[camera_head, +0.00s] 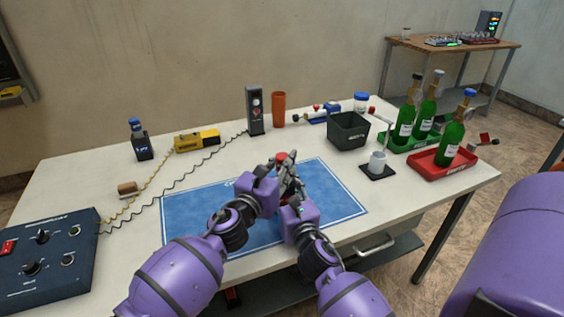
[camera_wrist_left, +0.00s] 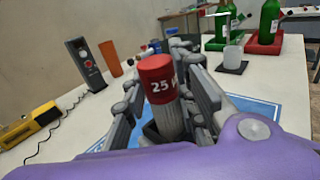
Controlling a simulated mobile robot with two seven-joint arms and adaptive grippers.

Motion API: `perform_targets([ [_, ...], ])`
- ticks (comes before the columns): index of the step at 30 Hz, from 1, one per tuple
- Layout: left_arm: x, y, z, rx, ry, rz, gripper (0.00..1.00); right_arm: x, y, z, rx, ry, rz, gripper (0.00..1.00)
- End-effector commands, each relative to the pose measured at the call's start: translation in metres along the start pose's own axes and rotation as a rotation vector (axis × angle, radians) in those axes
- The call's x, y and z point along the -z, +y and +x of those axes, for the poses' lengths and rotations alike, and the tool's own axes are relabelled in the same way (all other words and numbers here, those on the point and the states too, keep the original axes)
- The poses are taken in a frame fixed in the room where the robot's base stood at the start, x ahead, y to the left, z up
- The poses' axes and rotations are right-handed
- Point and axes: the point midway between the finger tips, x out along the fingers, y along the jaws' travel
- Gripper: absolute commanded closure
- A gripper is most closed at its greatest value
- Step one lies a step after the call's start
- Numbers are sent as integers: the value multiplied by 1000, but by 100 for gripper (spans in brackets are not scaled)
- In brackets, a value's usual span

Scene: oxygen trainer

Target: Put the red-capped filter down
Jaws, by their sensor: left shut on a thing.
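The red-capped filter (camera_wrist_left: 160,85) stands upright in the left wrist view, its red cap marked "25" above a grey body. My left gripper (camera_wrist_left: 165,115) is shut on its body, and the fingers hide its lower part. In the head view the red cap (camera_head: 281,156) shows just above my left gripper (camera_head: 278,172), over the blue mat (camera_head: 195,217). My right gripper (camera_head: 294,187) is close beside the left one at the filter. Its fingers overlap with the left ones, so I cannot tell whether it is open or touches the filter.
A dark bin (camera_head: 348,132), a white cup (camera_head: 377,162) on a black pad, and a red tray (camera_head: 442,166) with a green bottle lie to the right. A control box (camera_head: 45,257) is at the left. The mat's left and right parts are clear.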

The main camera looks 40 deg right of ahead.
Motion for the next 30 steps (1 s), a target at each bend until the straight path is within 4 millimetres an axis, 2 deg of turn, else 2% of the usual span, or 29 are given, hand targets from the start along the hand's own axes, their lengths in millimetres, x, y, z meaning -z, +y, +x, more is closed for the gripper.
perform_targets([
  [3, 0, 0, 0, 0, -1, 0, 100, 0, 0, 0, 0, 1, 0, 85],
  [4, 0, 0, 0, 0, 0, 0, 70, 0, 0, 0, 0, 1, 0, 85],
  [8, 0, 0, 0, 0, 0, -1, 55, 0, 0, 0, 0, 1, 0, 85],
  [17, -1, 0, 0, 0, -1, 0, 55, 0, 0, 0, 0, 1, 0, 85],
  [21, -14, 1, 0, 0, -3, 2, 55, 0, 0, 0, 0, 1, 0, 85],
  [26, -11, 1, -28, 0, 1, 0, 55, 0, 0, 0, 0, 1, 0, 85],
  [30, -11, 2, -59, -1, 1, 0, 55, 0, 0, 0, 0, 1, 0, 85],
])
